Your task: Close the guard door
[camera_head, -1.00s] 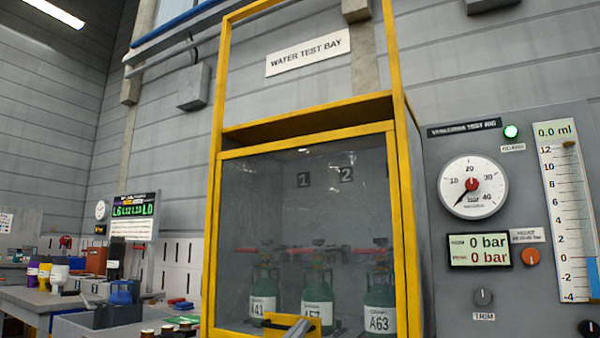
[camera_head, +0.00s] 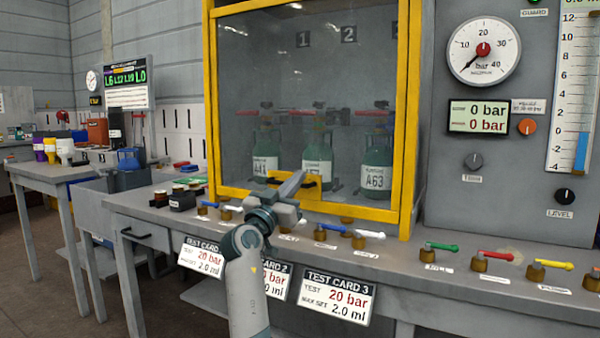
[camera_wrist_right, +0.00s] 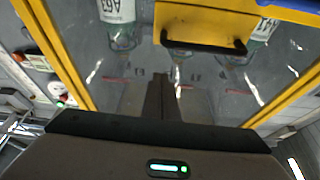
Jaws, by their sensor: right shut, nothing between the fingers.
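The guard door (camera_head: 310,12) is a clear panel in a yellow frame on the front of the test bay. It is down, with its lower edge close above the bench, in front of the green cylinders. Its yellow handle (camera_head: 308,182) with a dark bar sits at the bottom middle of the door. It also shows at the top of the right wrist view (camera_wrist_right: 198,22). My right gripper (camera_head: 293,184) is shut and empty, in front of the handle and overlapping it in the head view. Whether it touches the handle I cannot tell. My left gripper is out of view.
Green cylinders (camera_head: 317,173) stand behind the panel. Small valves with coloured levers (camera_head: 440,247) line the bench front. The gauge panel (camera_head: 470,205) is at right, with a lit green lamp (camera_head: 536,2) labelled GUARD. Test cards (camera_head: 335,297) hang from the bench edge.

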